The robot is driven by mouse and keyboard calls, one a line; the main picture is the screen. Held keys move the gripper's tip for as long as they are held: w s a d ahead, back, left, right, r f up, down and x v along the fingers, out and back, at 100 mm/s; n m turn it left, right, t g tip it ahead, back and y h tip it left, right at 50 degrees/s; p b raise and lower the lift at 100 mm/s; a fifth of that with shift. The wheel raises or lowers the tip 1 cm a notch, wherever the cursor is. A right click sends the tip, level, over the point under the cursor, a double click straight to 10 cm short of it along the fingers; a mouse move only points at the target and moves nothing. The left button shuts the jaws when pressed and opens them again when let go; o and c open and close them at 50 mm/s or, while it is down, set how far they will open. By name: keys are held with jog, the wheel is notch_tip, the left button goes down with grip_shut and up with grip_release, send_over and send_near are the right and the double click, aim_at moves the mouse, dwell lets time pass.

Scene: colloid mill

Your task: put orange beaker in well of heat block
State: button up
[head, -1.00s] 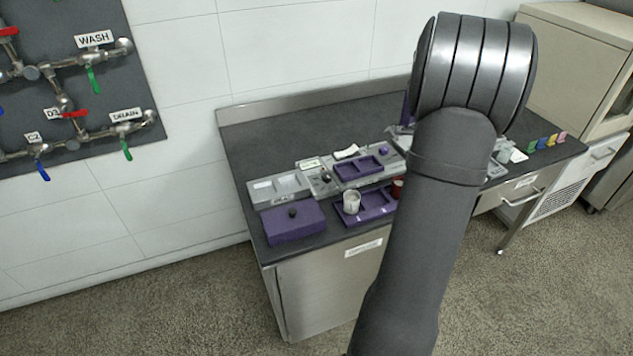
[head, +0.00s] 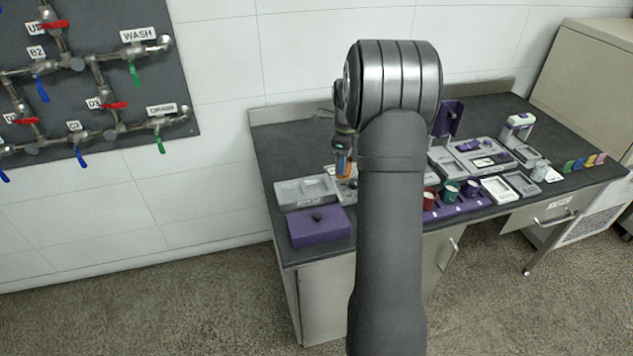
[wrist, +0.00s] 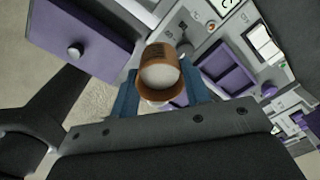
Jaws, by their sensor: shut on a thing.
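The orange beaker (head: 344,170) hangs below my gripper (head: 342,158) at the left part of the bench, just left of my arm. In the wrist view the orange beaker (wrist: 158,72) sits between the blue fingers of my gripper (wrist: 160,92), which are shut on it; its pale inside shows. A purple block with two square wells, apparently the heat block (wrist: 228,68), lies right of the beaker in the wrist view, on a grey unit. Both its wells look empty. My arm hides this block in the head view.
Red (head: 430,199), green (head: 451,190) and dark blue (head: 471,188) cups stand in a purple rack right of my arm.

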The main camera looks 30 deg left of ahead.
jog(key=a+f, duration=0.1)
jog(key=a, duration=0.2)
jog(key=a+f, duration=0.4)
jog(key=a, duration=0.1)
jog(key=shift+s+a+f, duration=0.1)
jog(key=shift+s+a, duration=0.2)
jog(key=shift+s, duration=0.05)
jog(key=shift+f, duration=1.95)
jog(key=shift+f, duration=0.1)
jog(key=o, duration=1)
jog(key=shift+f, duration=0.1)
notch_tip(320, 180, up, 12)
jog(key=shift+s+r, duration=0.15)
jog(key=shift+r, duration=0.05)
jog(key=shift+f, duration=0.1)
